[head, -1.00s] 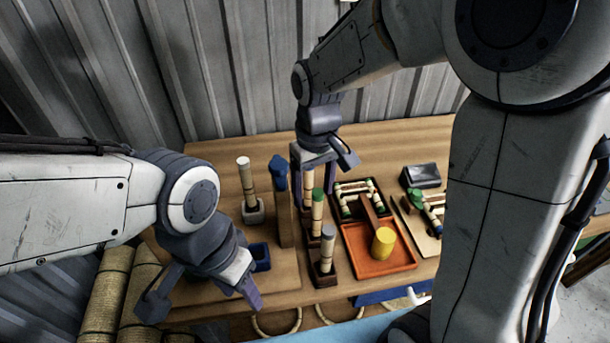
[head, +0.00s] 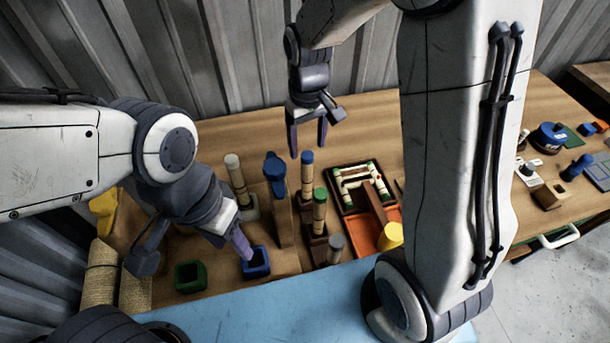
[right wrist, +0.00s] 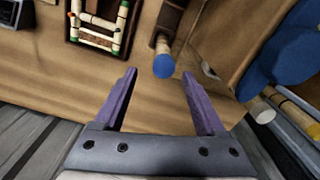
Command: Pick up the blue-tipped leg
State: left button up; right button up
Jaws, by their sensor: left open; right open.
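The blue-tipped leg (head: 307,175) stands upright in a dark wooden holder, behind the green-tipped leg (head: 320,205) and the grey-tipped leg (head: 335,245). My right gripper (head: 307,148) is open and empty, pointing down near the blue tip. In the right wrist view the blue tip (right wrist: 163,66) shows beyond the open purple fingers (right wrist: 160,90), roughly between their lines, not touched. My left gripper (head: 242,246) is at the front left, beside the blue cup (head: 257,267); its fingers overlap in the view.
A wooden upright with a blue top (head: 275,170) stands left of the leg holder, and a white-tipped leg (head: 233,168) further left. A tray with a rattan frame (head: 345,205) and an orange tray (head: 365,238) lie to the right. The tabletop behind the legs is clear.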

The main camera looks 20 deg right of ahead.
aim_at(307, 165)
jog(key=shift+d+f, duration=0.1)
jog(key=shift+f, duration=0.8)
jog(key=f, duration=0.1)
jog(key=f+p, duration=0.1)
jog(key=f, duration=0.2)
jog(key=shift+s+a+f+p, duration=0.1)
jog(key=shift+s+a+p, duration=0.15)
jog(key=shift+s+p, duration=0.1)
jog(key=shift+f, duration=0.55)
grip_shut()
